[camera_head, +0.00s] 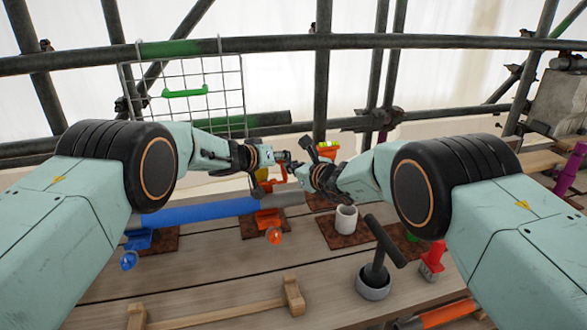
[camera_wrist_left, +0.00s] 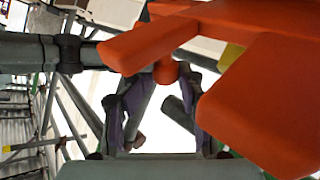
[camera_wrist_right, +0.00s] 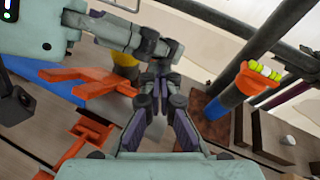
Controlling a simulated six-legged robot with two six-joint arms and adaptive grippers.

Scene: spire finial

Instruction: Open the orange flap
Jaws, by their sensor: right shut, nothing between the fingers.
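An orange clamp-like part (camera_head: 268,217) with a round orange knob (camera_head: 274,237) sits on a brown plate on the bench. I cannot tell which orange piece is the flap. A pronged orange part (camera_wrist_right: 85,84) shows near my left arm in the right wrist view. Large flat orange panels (camera_wrist_left: 262,112) fill the right of the left wrist view, with an orange stub (camera_wrist_left: 165,71) between my left fingertips. Those tips are partly hidden, so their grip is unclear. My right gripper (camera_head: 315,178) is shut and empty, close to my left gripper (camera_head: 284,160); its closed fingers show in the right wrist view (camera_wrist_right: 161,82).
A blue pipe (camera_head: 205,211) lies along the bench behind a blue clamp (camera_head: 138,239). A white cup (camera_head: 346,219), a black-handled tool (camera_head: 379,257) and a red brush (camera_head: 432,261) stand at right. Scaffold tubes (camera_head: 270,44) and a wire grid (camera_head: 205,75) close off the back.

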